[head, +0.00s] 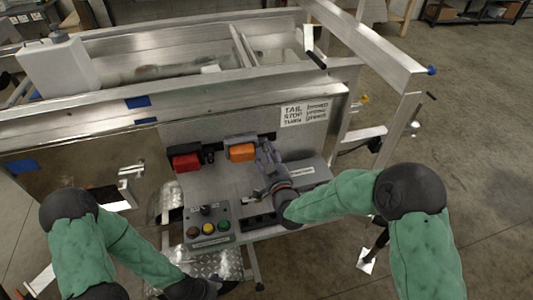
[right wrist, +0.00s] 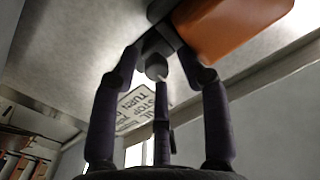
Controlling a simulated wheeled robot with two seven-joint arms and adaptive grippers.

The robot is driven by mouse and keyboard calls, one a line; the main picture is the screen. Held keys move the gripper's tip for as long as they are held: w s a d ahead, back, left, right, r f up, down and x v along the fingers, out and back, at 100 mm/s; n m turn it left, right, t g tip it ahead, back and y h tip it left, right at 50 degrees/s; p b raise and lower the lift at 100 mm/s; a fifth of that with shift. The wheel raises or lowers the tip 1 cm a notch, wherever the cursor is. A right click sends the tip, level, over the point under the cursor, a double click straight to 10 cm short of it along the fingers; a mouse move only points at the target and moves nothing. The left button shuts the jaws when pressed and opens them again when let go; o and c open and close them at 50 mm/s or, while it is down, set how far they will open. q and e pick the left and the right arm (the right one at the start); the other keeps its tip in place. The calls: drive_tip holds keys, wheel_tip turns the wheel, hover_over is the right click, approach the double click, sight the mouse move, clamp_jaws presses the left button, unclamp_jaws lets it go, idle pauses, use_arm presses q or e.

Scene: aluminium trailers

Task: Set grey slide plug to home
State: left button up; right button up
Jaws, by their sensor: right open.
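My right gripper (head: 266,152) is beside the right end of the orange block (head: 242,152) on the trailer's grey panel. In the right wrist view its fingers (right wrist: 160,75) are apart, with a small grey rounded piece (right wrist: 156,67) between or just beyond the tips. That piece may be the grey slide plug; I cannot tell whether the fingers touch it. The orange block (right wrist: 225,25) is close by there. A grey labelled box (head: 302,172) is right of the gripper. My left gripper (head: 208,287) is low near the bottom edge, its fingers unclear.
A red block (head: 186,162) is on the panel to the left. A printed sign (head: 305,113) is above right. A white jug (head: 58,65) stands on the trailer. Open floor lies to the right.

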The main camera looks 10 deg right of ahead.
drive_tip(key=s, duration=0.7)
drive_tip(key=shift+s+d, duration=0.3)
drive_tip(key=shift+s, duration=0.05)
use_arm(q)
drive_tip(key=shift+s, duration=0.1)
